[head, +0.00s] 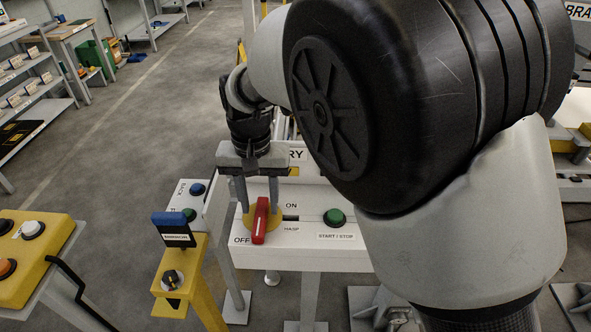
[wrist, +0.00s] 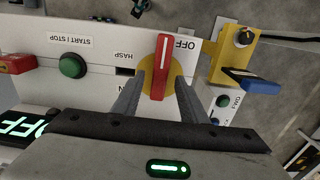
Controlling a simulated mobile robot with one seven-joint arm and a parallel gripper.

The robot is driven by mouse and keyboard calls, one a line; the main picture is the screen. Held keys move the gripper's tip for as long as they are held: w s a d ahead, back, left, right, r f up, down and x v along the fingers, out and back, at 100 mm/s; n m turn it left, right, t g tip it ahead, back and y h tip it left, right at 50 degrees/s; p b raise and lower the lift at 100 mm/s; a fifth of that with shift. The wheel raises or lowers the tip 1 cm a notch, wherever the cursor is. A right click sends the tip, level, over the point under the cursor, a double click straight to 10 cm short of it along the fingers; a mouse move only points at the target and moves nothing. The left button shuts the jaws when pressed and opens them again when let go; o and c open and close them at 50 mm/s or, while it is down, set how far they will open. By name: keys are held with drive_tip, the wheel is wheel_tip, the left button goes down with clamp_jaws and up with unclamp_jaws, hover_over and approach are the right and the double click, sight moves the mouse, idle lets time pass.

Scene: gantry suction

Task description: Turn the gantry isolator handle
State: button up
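The red isolator handle (head: 261,221) sits on a yellow round plate (head: 276,222) on the white gantry panel (head: 352,256). OFF is printed to its lower left and ON to its upper right. The handle stands nearly upright in the head view, leaning slightly. My gripper (head: 259,203) points down at the panel, its two fingers apart on either side of the handle. In the wrist view my gripper (wrist: 159,95) also straddles the red handle (wrist: 161,66), with gaps visible at both sides. I cannot tell whether a fingertip touches the plate.
A green START / STOP button (head: 335,217) is right of the handle. A yellow post with a blue-topped device (head: 174,228) and black knob (head: 172,279) stands close on the left. A yellow button box (head: 33,240) is further left. Open floor lies behind.

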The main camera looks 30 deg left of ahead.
drive_tip(key=shift+f, duration=1.25)
clamp_jaws()
